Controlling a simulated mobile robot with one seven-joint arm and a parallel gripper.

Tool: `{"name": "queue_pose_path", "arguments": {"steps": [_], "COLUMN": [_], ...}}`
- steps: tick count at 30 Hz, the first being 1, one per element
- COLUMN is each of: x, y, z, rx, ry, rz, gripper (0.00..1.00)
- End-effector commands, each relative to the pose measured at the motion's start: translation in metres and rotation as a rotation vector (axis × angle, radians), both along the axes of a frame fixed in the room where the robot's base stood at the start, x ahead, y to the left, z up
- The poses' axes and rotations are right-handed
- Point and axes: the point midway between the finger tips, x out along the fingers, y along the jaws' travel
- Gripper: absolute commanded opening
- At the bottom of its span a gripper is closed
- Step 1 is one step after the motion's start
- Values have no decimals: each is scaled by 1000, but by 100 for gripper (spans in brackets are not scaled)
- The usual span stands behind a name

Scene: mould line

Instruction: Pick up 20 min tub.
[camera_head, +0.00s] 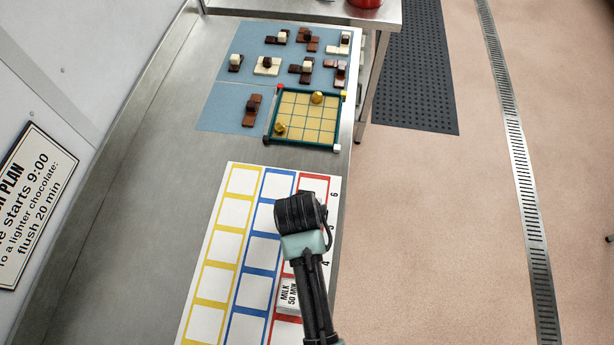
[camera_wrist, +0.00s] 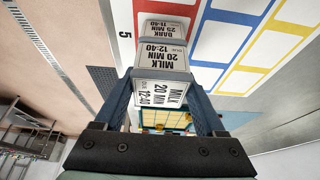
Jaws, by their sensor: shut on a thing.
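A white tub (camera_wrist: 160,93) labelled MILK, 20 MIN, 12:40 fills the space between the two fingers in the wrist view. My gripper (camera_wrist: 161,82) is shut on it, with one finger along each side. In the head view my gripper (camera_head: 300,212) is over the red column of the chart, and its body hides the held tub. Whether the tub is clear of the chart I cannot tell. Another tub (camera_wrist: 166,22), labelled DARK, 25 MIN, 11:40, stands beyond the held one in the wrist view.
A tub (camera_head: 289,296) labelled MILK 50 MIN sits lower in the red column, beside my arm. The chart (camera_head: 233,213) has yellow, blue and red columns. A green-framed grid board (camera_head: 300,116) and chocolate pieces on blue mats (camera_head: 224,105) lie beyond. Bare metal bench (camera_head: 150,190) is left.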

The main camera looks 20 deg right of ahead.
Motion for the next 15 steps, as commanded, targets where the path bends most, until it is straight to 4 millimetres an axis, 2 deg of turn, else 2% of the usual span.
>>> {"name": "queue_pose_path", "arguments": {"steps": [5,8,15], "x": [1,2,2], "y": [0,0,-1], "z": [4,15,62], "rx": [-1,-1,-2], "ry": [-3,-5,-8], "rz": [0,1,-1], "gripper": [10,10,10]}}
